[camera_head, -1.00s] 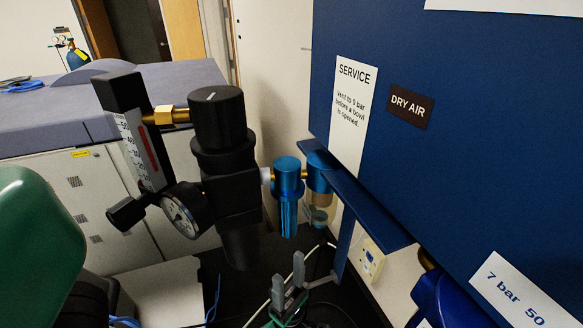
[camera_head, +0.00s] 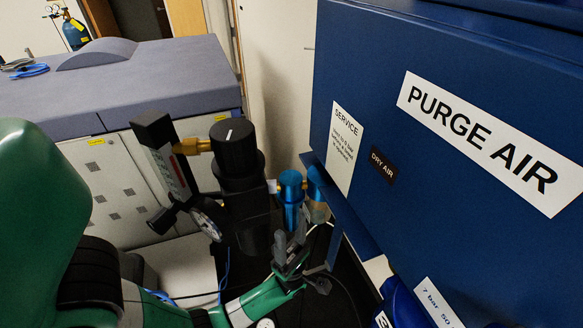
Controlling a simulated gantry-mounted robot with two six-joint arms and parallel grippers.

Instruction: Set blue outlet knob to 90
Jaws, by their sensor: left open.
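A dark blue rounded part (camera_head: 402,300) shows at the lower right under the blue cabinet. It is cut off and partly covered by labels, and I cannot tell if it is the blue outlet knob or its setting. A black regulator (camera_head: 240,180) with a black top knob (camera_head: 234,146) carrying a white mark stands at mid-picture. Bright blue filter bodies (camera_head: 291,195) are to its right. My left gripper (camera_head: 289,237) points upward, open and empty, in front of and below the filters. It looks apart from the filters and the dark blue part.
A blue cabinet (camera_head: 450,70) with a PURGE AIR label (camera_head: 480,138) fills the right. A flowmeter (camera_head: 165,160) and round gauge (camera_head: 207,220) are attached left of the regulator. Cables lie on the dark surface below. A grey-topped bench (camera_head: 150,80) is behind.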

